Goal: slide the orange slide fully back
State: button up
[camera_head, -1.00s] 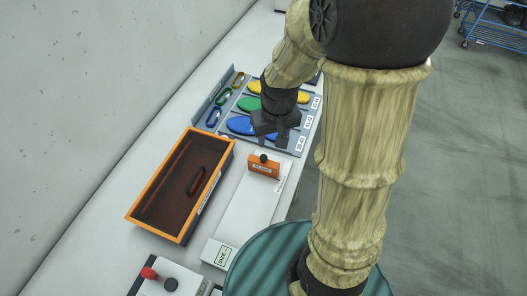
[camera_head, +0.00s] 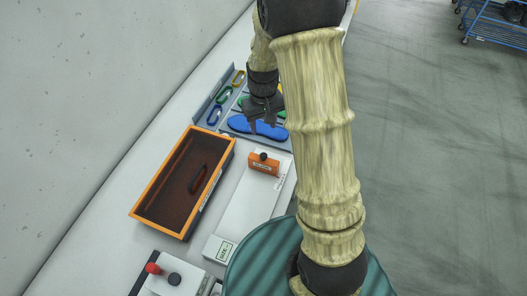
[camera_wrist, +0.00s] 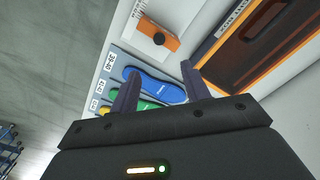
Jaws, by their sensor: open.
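The orange slide (camera_head: 264,163) is a small block with a dark round knob and a label. It sits on a white plate (camera_head: 243,207), near the plate's far end, close to the insole tray. It also shows in the wrist view (camera_wrist: 158,35), ahead of the jaws. My gripper (camera_head: 264,125) is open and empty above the blue insole in the tray. In the wrist view its two fingers (camera_wrist: 159,92) are spread, with the blue insole seen between and beyond them. The gripper is apart from the slide.
An orange-rimmed dark bin (camera_head: 150,183) stands left of the plate, holding a dark red ring. The tray (camera_head: 285,144) holds blue, green and yellow insoles and several coloured rings. A box with a red button (camera_head: 153,268) is at the near end. A wall borders the left.

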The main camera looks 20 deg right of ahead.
aim_at(264, 155)
notch_tip(264, 155, down, 16)
jog(key=p, duration=0.4)
jog(key=shift+d+r, duration=0.1)
jog(key=shift+r, duration=0.15)
jog(key=shift+c, duration=0.2)
jog(key=shift+w, duration=0.1)
grip_shut()
